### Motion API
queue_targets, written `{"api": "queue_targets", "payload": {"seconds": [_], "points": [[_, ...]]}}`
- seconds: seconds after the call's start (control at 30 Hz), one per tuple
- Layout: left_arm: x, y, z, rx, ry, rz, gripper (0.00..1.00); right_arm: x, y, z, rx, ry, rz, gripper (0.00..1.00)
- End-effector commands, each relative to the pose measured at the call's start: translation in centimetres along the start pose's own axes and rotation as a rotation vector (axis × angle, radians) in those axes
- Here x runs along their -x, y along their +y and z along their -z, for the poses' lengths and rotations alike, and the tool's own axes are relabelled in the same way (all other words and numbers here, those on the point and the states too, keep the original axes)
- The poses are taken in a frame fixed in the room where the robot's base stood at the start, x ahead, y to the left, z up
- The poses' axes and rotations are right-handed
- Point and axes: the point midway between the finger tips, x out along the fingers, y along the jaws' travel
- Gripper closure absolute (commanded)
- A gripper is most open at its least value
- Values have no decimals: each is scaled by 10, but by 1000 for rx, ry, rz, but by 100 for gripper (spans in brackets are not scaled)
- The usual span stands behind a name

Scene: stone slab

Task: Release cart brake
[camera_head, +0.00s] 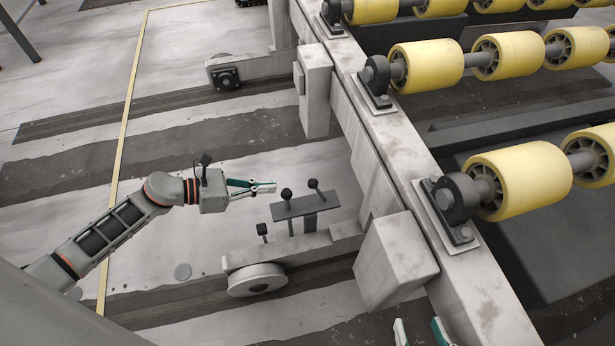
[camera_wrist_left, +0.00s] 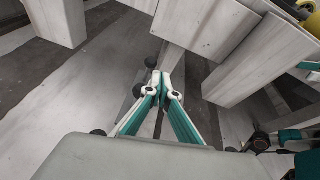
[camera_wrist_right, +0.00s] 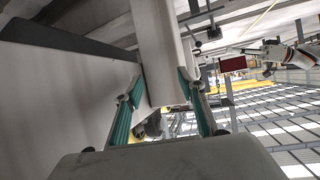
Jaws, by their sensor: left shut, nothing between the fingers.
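The cart's brake area is a dark grey plate (camera_head: 305,206) on a post, with one black-knobbed lever (camera_head: 287,195) at its middle and another knobbed lever (camera_head: 313,184) further right. A lower black knob (camera_head: 262,229) stands to their left. My left gripper (camera_head: 274,187) is shut and empty, just left of the levers and apart from them as far as I can tell. In the left wrist view, its fingertips (camera_wrist_left: 163,77) meet, with a black knob (camera_wrist_left: 151,62) close beyond them. My right gripper (camera_head: 420,328) is open at the bottom edge; its fingers (camera_wrist_right: 160,84) stand apart in the right wrist view.
The cart's low beam (camera_head: 335,240) carries a pale wheel (camera_head: 257,280). The frame (camera_head: 375,165) with yellow rollers (camera_head: 520,180) rises to the right. A pale box-like block (camera_head: 395,262) juts out right of the levers. The floor to the left is open.

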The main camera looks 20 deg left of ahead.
Motion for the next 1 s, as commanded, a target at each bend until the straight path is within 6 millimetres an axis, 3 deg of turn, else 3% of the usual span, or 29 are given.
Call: {"api": "queue_targets", "payload": {"seconds": [0.03, 0.13, 0.67, 1.0], "points": [[0, 6, 19, -45, 39, 12, 100, -1, -1, -8, -9, -13, 3, 60], [1, 14, 28, -125, 78, 30, 100, -2, -2, -7, -14, -9, 4, 60], [-1, 19, 28, -174, 95, 38, 100, -2, -2, -3, -16, 0, 4, 60], [-52, 17, 34, -170, 94, 39, 100, -3, -5, -2, -38, 7, 11, 60]]}}
